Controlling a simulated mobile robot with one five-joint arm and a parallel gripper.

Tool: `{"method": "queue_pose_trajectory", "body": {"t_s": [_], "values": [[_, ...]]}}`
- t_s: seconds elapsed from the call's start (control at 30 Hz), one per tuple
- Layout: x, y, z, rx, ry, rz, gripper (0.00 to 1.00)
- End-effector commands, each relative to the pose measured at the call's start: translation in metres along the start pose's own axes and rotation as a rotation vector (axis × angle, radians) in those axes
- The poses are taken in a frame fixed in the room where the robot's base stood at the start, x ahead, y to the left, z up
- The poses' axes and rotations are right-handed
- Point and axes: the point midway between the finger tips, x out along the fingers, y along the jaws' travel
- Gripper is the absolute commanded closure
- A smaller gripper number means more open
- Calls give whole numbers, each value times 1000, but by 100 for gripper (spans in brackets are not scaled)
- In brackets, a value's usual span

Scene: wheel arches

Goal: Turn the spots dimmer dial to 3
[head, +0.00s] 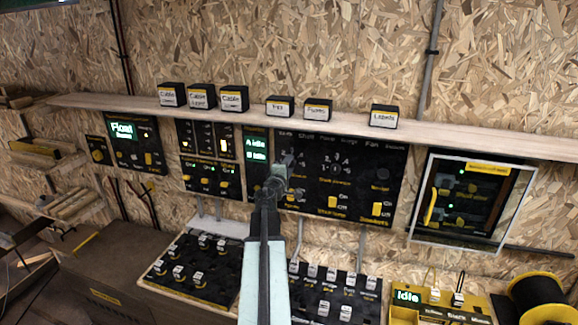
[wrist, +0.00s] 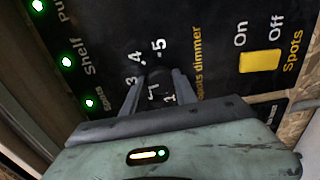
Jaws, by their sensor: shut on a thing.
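The spots dimmer dial (wrist: 158,78) is a small dark knob on the black panel, seen in the wrist view between my fingers. The numbers 1 to 5 are printed around it, and a yellow "Spots dimmer" label (wrist: 198,62) stands beside it. My gripper (wrist: 156,84) is shut on the dial, one finger on each side. The fingers hide part of the dial and scale, so I cannot tell which number it points at. In the head view my gripper (head: 284,166) is at the left part of this panel and covers the dial.
A yellow Spots on/off switch (wrist: 260,61) is close by. Green lamps (wrist: 67,62) line the panel's other side. A shelf with small labelled boxes (head: 280,106) juts out above. A clear-fronted cabinet (head: 470,200) is at the right. Switch boxes (head: 195,270) stand below.

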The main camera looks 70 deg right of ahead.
Motion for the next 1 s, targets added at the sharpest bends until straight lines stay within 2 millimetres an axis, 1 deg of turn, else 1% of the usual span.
{"method": "queue_pose_trajectory", "body": {"t_s": [0.2, 0.4, 0.93, 0.97, 1.0], "values": [[-1, -1, 1, 124, -3, -1, 100], [-1, -1, 1, 187, -4, -1, 100], [-1, -1, 1, 212, -4, -1, 100], [-1, -1, 1, 212, -4, -1, 63], [-1, -1, 1, 211, -3, -1, 52]]}}
